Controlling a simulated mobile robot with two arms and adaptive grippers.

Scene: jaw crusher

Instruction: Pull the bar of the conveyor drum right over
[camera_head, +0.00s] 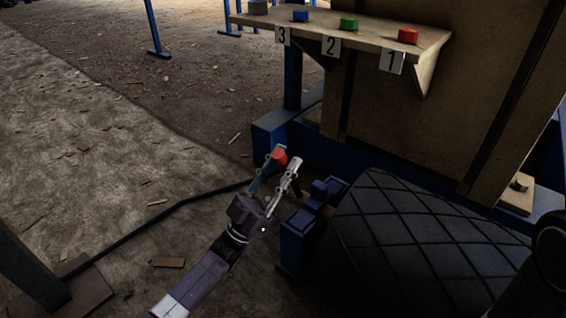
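The conveyor drum (415,245) is the black cylinder with a diamond groove pattern at the lower right. A blue bracket (300,225) stands at its left end. A red knob-like end (280,157), apparently the tip of the bar, shows just left of the bracket. My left gripper (285,158) reaches up to it from the bottom, with its fingers spread and the red end between their tips. I cannot tell whether the fingers touch it. The rest of the bar is mostly hidden behind the gripper. My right gripper is out of view.
A shelf (375,33) above carries blue, green and red buttons (408,35) over labels 3, 2 and 1. A dark pipe or cable (165,213) runs along the ground from the left. A brown panel and blue frame stand behind the drum. The ground at left is mostly open.

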